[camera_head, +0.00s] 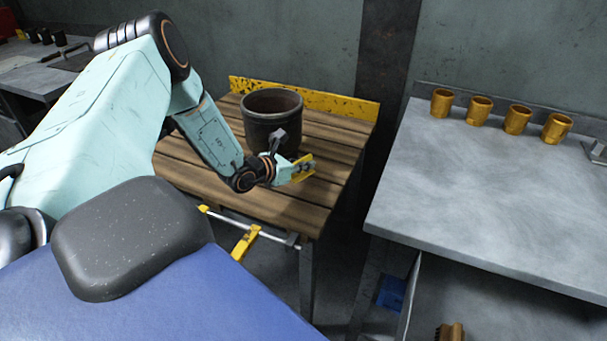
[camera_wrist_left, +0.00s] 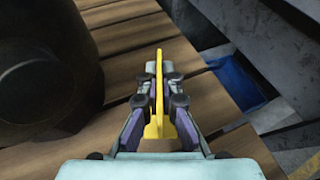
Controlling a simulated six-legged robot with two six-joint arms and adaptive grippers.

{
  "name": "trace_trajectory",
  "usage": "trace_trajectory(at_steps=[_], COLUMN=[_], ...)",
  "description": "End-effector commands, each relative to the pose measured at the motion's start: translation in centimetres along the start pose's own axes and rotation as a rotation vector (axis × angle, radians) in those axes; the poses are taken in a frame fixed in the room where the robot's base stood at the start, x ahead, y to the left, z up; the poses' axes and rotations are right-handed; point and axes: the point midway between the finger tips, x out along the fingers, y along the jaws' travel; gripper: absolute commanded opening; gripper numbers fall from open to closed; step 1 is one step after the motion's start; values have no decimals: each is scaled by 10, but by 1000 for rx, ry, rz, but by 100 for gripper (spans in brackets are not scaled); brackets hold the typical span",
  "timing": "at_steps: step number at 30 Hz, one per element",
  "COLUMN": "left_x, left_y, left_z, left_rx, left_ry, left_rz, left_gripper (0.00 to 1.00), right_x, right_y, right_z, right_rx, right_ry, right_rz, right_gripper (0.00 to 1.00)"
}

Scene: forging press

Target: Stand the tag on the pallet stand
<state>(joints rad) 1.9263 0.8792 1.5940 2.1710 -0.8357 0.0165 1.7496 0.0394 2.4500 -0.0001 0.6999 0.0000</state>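The pallet stand (camera_head: 262,202) is a table of brown wooden slats with a scuffed yellow board along its back. My left gripper (camera_head: 299,170) is over its right front part, to the right of a dark round pot. It is shut on a yellow tag (camera_head: 306,164). In the left wrist view the tag (camera_wrist_left: 159,90) shows nearly edge-on between the two fingers (camera_wrist_left: 158,98), with slats below it. Whether the tag touches the slats cannot be told. My right gripper is in neither view.
The dark pot (camera_head: 272,112) stands on the slats close to the left gripper. A grey metal table (camera_head: 480,190) with several brass cups (camera_head: 479,110) along its back is to the right, across a gap. The stand's right front slats are clear.

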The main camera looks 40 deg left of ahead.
Motion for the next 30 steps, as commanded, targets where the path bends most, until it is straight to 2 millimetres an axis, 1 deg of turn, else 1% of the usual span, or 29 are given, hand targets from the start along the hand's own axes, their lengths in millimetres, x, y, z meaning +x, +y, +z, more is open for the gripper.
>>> trace_trajectory(at_steps=[6, 8, 15, 23, 24, 30], left_x=[13, 16, 17, 19, 19, 19], left_y=[-2, -1, -1, -1, -1, -1], left_z=[-27, -32, -30, -36, -35, -34], left_rx=[4, 4, 1, 1, 1, 1], left_ry=[2, 1, -1, -1, -1, -1], left_rz=[-2, -2, -2, -2, -2, -2], left_gripper=[0, 0, 0, 0, 5, 22], right_x=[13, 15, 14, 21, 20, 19], right_y=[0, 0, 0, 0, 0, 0], right_z=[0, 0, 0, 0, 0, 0], right_rx=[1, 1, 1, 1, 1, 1], right_ry=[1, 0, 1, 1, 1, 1], right_rz=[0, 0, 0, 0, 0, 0], right_gripper=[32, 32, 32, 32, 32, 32])
